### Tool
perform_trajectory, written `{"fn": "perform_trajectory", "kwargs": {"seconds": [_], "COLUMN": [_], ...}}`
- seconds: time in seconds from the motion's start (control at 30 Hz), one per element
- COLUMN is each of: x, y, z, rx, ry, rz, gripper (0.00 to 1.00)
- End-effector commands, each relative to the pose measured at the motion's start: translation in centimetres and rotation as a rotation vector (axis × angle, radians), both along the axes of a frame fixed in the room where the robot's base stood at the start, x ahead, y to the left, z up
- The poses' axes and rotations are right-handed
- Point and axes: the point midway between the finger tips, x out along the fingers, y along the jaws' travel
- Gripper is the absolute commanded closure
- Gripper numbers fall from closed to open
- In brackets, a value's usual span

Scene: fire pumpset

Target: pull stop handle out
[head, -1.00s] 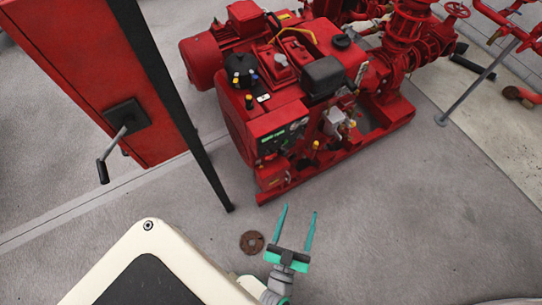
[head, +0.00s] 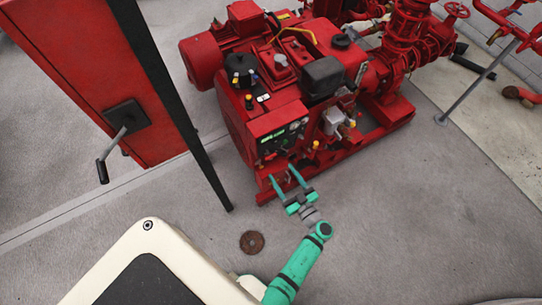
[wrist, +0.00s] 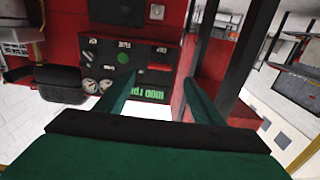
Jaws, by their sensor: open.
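The red pumpset (head: 262,90) carries a dark control panel (head: 284,138) with a green display on its near face. My gripper (head: 281,172) is open and empty just below and in front of this panel. Its two teal fingers point at the red engine front. In the wrist view the panel (wrist: 122,62) shows behind the fingers, with white gauges, small switches and green digits. My gripper's fingers (wrist: 160,80) stand apart there, the left one overlapping the panel. I cannot pick out the stop handle for certain; the fingers may hide part of it.
A red cabinet (head: 78,70) with a crank handle (head: 108,155) stands at left, with a black post (head: 165,95) beside it. Red pipes and valves (head: 415,40) stand at upper right. The grey floor (head: 420,230) at right is clear.

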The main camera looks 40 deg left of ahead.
Motion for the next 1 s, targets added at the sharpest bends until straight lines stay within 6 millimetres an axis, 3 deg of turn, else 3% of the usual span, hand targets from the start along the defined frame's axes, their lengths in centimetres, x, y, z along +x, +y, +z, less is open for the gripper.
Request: {"fn": "perform_trajectory", "kwargs": {"seconds": [0.5,0.7,1.0], "x": [3.2,3.7,3.8], "y": [7.6,8.9,9.1], "z": [0.1,0.0,0.1], "rx": [0.001,0.0,0.0], "ry": [-0.004,-0.002,-0.002], "rz": [-0.001,-0.003,-0.003], "gripper": [0.38,0.38,0.38]}}
